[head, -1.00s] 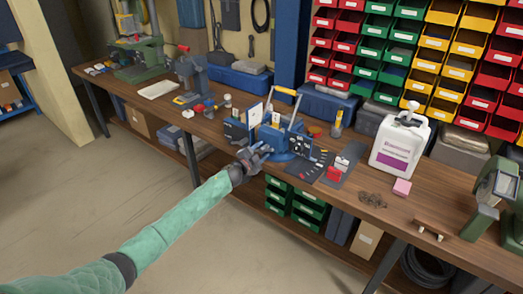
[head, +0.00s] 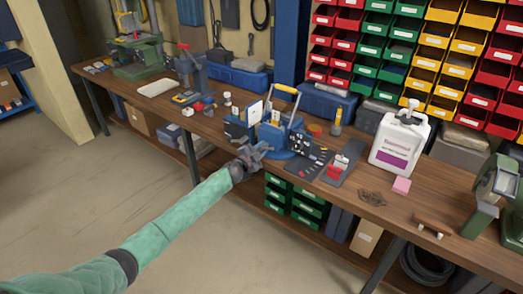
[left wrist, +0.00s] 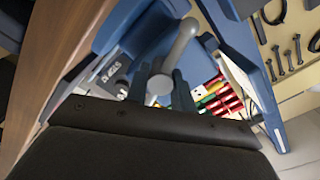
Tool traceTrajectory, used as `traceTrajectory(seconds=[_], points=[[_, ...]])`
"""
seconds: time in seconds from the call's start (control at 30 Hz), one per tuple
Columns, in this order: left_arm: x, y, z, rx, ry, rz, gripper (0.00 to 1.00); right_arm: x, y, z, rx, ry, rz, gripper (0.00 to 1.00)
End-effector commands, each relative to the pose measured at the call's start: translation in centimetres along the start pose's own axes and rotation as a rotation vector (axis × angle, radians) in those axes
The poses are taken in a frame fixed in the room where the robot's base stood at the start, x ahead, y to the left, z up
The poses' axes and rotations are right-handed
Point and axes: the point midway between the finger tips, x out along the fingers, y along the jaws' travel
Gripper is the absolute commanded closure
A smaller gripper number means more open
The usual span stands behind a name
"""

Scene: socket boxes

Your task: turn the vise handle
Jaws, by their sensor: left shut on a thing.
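The blue vise (head: 275,141) stands at the front edge of the wooden bench, in the middle of the head view. My left gripper (head: 257,152) is at the vise's front, low beside the bench edge. In the left wrist view the vise handle (left wrist: 179,45) is a grey bar with a rounded end, running between the fingers. My left gripper (left wrist: 160,92) is shut on this handle. The fingers hide part of the bar. My right gripper is in neither view.
A white jug (head: 400,143) and a pink block (head: 401,186) stand right of the vise. A dark tool mat (head: 308,168) lies beside it. The wooden bench (head: 450,205) has some free room at the right. Green drawers (head: 306,207) sit under the bench.

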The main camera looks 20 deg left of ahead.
Motion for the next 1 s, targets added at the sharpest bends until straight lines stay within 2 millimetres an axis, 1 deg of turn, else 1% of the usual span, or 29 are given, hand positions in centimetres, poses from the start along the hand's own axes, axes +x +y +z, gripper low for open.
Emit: traceTrajectory(seconds=[0.33,0.43,0.6,0.8,1.0], points=[[0.0,0.3,0.1,0.229,0.000,0.001,0.98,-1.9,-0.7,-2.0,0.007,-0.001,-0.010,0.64],[0.0,0.3,0.1,0.293,0.001,0.001,0.98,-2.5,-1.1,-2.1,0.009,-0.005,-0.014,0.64],[0.0,0.4,0.1,0.379,0.001,0.002,0.98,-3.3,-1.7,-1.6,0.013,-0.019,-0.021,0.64],[-0.1,0.3,0.1,0.438,0.000,0.002,0.98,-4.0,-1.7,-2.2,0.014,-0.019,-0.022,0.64],[-0.1,0.3,0.1,0.454,0.000,0.002,0.98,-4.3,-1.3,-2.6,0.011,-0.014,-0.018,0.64]])
